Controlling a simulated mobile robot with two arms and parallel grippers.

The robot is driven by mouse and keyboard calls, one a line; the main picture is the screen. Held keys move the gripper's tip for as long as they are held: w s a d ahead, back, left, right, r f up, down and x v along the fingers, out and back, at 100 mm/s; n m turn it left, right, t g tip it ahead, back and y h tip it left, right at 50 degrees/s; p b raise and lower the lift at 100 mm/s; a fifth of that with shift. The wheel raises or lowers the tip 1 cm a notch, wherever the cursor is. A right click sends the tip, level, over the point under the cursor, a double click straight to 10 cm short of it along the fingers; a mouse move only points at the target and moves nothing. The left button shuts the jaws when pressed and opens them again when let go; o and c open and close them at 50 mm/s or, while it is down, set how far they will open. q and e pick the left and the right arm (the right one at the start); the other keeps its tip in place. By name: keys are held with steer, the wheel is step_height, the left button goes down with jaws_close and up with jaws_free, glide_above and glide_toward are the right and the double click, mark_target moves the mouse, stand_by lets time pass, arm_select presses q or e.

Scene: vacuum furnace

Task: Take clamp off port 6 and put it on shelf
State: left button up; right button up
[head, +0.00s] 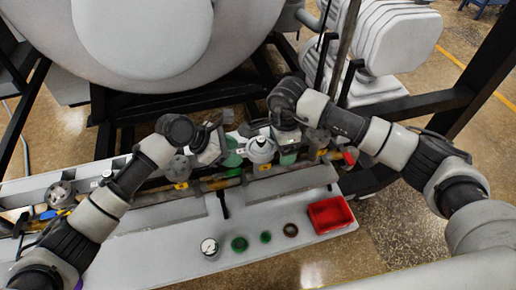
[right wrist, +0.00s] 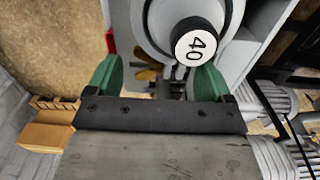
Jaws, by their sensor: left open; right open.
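My right gripper (head: 287,150) points down at the port row, right of a white round-topped fitting (head: 261,150). In the right wrist view its green fingers (right wrist: 156,80) are open and apart, below a grey fitting with a white cap marked 40 (right wrist: 198,43). A brass-coloured part (right wrist: 148,74) shows between the fingers; it may belong to the clamp, but most of it is hidden. My left gripper (head: 231,151) is open at the row, left of the white fitting. The port numbers are too small to read. The pale shelf (head: 180,250) lies in front of the row.
On the shelf are a gauge (head: 209,246), two green rings (head: 239,244), a brown ring (head: 290,230) and a red tray (head: 331,214). The big furnace vessel (head: 140,40) and black frame bars (head: 420,103) stand behind. The shelf's left front part is bare.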

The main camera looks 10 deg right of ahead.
arm_select(q)
steer(key=shift+s+d, duration=0.1)
arm_select(e)
steer(key=shift+s, duration=0.1)
arm_select(q)
steer(key=shift+c, duration=0.5)
arm_select(e)
steer(key=shift+c, duration=0.5)
arm_select(q)
steer(key=c, duration=0.7)
arm_select(e)
steer(key=shift+f, duration=0.1)
steer(key=c, duration=0.7)
arm_select(q)
jaws_close()
arm_select(e)
steer(key=shift+c, duration=1.3)
